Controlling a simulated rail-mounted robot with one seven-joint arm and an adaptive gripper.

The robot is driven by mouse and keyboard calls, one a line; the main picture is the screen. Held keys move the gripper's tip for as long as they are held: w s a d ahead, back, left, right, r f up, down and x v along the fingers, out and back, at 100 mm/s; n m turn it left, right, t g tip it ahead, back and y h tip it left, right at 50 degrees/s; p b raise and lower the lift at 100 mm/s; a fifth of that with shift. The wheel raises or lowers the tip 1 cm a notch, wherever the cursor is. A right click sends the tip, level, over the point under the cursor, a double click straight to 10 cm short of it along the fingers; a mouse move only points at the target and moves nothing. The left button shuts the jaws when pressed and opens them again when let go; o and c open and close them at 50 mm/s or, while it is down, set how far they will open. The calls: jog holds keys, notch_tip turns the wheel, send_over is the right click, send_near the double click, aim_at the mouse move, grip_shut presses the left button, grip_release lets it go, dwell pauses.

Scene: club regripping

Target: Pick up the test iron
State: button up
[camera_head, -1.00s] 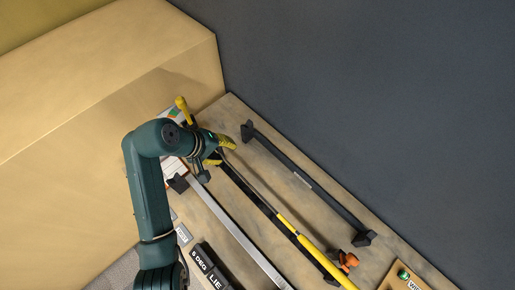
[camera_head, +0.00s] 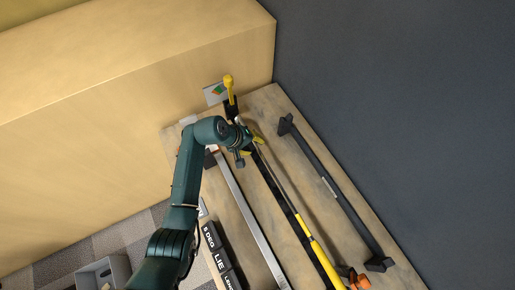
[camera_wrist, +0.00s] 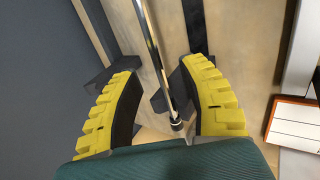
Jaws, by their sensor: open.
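The test iron seems to be the club with a yellow grip (camera_head: 317,252) and a thin metal shaft, lying along the bench. In the wrist view its shaft (camera_wrist: 153,45) runs between my yellow fingers and ends in a dark fitting near the palm. My gripper (camera_head: 252,146) is open over the far end of the shaft. In the wrist view my gripper (camera_wrist: 160,72) has one finger on each side of the shaft, with gaps visible. Whether the fingers reach down to shaft height I cannot tell. The club's head is not clearly visible.
A black bar (camera_head: 330,185) with end blocks lies to the right on the bench (camera_head: 262,104). A silver bar (camera_head: 246,207) and dark labelled blocks (camera_head: 214,250) lie left. A yellow-topped upright piece (camera_head: 229,84) stands beyond my gripper. A grey bin (camera_head: 102,273) is on the floor.

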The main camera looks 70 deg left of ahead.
jog(key=x, duration=0.2)
jog(key=shift+w+f, duration=0.2)
jog(key=shift+f, duration=0.1)
grip_shut()
jog(key=shift+r, duration=0.15)
